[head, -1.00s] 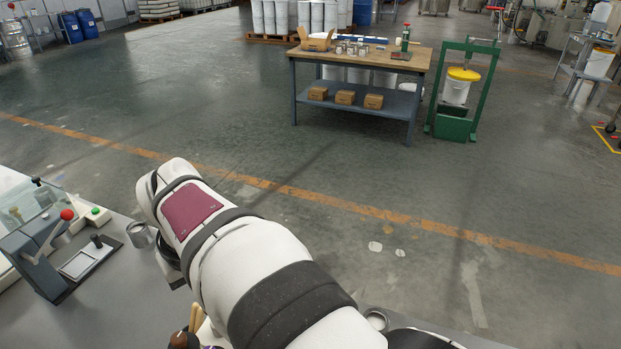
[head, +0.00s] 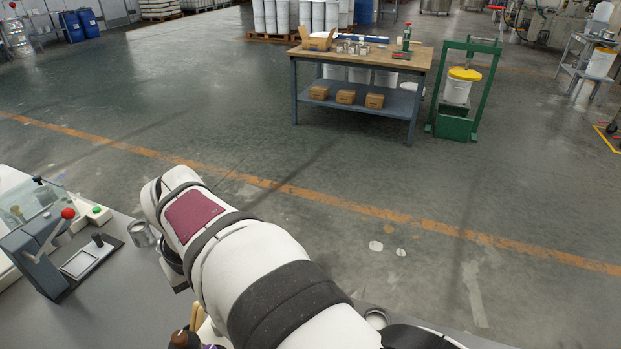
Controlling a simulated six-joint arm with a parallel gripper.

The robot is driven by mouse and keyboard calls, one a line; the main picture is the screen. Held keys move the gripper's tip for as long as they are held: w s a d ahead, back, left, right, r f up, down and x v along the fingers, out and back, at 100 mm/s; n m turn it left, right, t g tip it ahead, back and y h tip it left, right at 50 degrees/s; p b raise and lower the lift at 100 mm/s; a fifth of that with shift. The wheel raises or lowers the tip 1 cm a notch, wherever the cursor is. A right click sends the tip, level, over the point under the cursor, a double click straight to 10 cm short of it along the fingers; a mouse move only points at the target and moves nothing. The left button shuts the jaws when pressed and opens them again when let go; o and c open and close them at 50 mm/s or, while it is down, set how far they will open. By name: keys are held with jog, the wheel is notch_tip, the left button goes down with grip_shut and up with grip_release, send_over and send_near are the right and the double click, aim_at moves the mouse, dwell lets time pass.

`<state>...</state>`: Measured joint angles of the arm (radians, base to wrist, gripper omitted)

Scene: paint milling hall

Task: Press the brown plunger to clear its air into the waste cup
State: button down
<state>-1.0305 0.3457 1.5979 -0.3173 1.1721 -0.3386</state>
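My arm crosses the lower middle of the head view, and my gripper is out of sight. I cannot pick out a brown plunger with certainty. A dark brown rounded top (head: 184,339) shows at the bottom edge, partly cut off, beside pale wooden sticks (head: 197,318). An open metal can (head: 141,234) stands on the grey worktop left of my arm. Another round metal rim (head: 376,318) shows to the right of my arm. I cannot tell whether either is the waste cup.
On the grey worktop (head: 118,285) at left stand a lever device with a red knob (head: 68,213) and a small plate with a black knob (head: 97,239). My arm hides part of the worktop. A workbench (head: 360,56) and green press (head: 459,128) stand farther off across open floor.

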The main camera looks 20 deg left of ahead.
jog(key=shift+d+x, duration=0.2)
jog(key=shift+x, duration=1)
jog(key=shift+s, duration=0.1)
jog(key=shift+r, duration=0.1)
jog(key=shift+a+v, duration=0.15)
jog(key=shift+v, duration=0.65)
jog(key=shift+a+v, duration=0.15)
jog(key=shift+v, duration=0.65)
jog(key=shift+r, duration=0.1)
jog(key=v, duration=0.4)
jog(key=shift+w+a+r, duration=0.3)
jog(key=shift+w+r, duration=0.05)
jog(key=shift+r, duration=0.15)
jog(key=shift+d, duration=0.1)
